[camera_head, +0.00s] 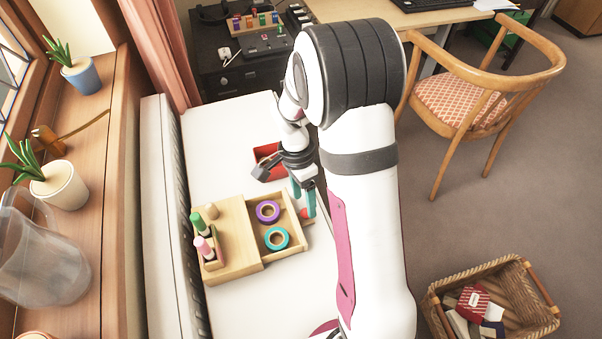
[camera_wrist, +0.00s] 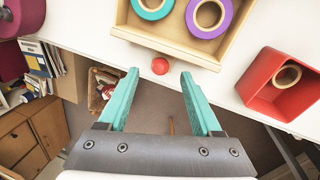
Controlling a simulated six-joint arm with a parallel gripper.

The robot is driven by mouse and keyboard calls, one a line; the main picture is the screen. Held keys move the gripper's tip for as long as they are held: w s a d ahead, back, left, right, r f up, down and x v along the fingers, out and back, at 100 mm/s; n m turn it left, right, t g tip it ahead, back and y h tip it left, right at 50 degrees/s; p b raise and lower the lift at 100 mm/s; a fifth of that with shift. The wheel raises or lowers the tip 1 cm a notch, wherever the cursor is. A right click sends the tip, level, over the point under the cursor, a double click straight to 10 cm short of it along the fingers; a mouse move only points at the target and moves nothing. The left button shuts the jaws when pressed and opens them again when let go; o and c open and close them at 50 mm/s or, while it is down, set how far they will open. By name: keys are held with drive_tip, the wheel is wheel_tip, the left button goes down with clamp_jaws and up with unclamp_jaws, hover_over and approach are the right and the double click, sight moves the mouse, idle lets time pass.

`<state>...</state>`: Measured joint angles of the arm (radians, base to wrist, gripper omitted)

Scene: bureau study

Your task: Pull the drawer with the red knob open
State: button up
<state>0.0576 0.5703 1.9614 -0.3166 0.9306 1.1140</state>
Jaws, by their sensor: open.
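The wooden drawer box (camera_head: 232,268) stands on the white table in the head view. Its drawer (camera_head: 292,249) is pulled out to the right and holds a purple tape ring (camera_head: 268,211) and a teal tape ring (camera_head: 277,239). The red knob (camera_head: 305,214) is on the drawer's front; in the wrist view the knob (camera_wrist: 160,66) shows in front of the drawer front (camera_wrist: 178,52). My gripper (camera_head: 303,202) is at the knob's side. In the wrist view its teal fingers (camera_wrist: 160,75) are open, one on each side of the knob, with visible gaps.
A red open box (camera_head: 263,172) with a tape ring stands behind the drawer; it also shows in the wrist view (camera_wrist: 262,92). A wicker basket (camera_head: 515,328) and chair (camera_head: 470,110) are on the floor.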

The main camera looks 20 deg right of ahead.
wheel_tip(320, 180, up, 12)
drive_tip(key=w, duration=0.2)
drive_tip(key=shift+w+a, duration=0.15)
drive_tip(key=shift+a, duration=0.1)
drive_tip(key=s+a+r+n, duration=0.1)
drive_tip(key=s+a+n, duration=0.1)
drive_tip(key=s, duration=0.5)
drive_tip(key=s+a+r+n+t+y, duration=0.1)
drive_tip(key=s+n, duration=0.3)
drive_tip(key=s, duration=0.4)
drive_tip(key=s+a+r+n+t+y, duration=0.1)
drive_tip(key=s+a+n, duration=0.2)
drive_tip(key=s, duration=0.4)
drive_tip(key=shift+s+r+n, duration=0.2)
drive_tip(key=shift+r+n, duration=0.05)
drive_tip(key=shift+n, duration=0.25)
